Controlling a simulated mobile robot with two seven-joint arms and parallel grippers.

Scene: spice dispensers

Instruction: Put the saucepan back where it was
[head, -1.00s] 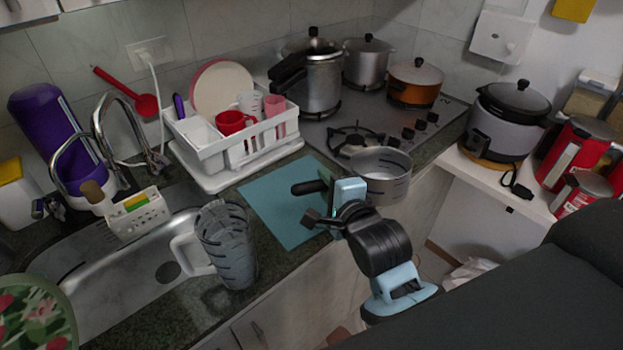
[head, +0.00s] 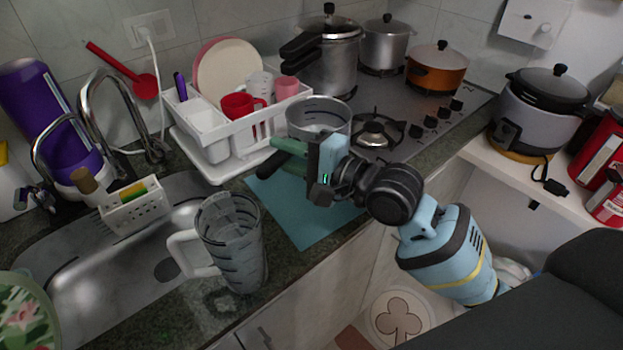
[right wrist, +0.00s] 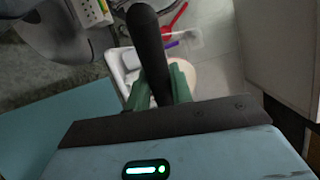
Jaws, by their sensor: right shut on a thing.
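The saucepan (head: 318,116) is a small grey metal pan with a dark handle. In the head view it is held above the counter, in front of the stove's left side and right of the dish rack. My right gripper (head: 284,157) is shut on its handle. In the right wrist view the black handle (right wrist: 147,35) passes between the green fingers of the right gripper (right wrist: 160,85). The pan's body is out of sight there, and part of it is hidden behind my gripper in the head view. My left gripper is not in view.
A blue mat (head: 312,222) lies on the counter below my gripper. The stove (head: 395,148) has a bare front burner (head: 374,134), with several pots behind. A white dish rack (head: 240,138) stands close at left. A clear measuring jug (head: 232,245) stands by the sink (head: 110,285).

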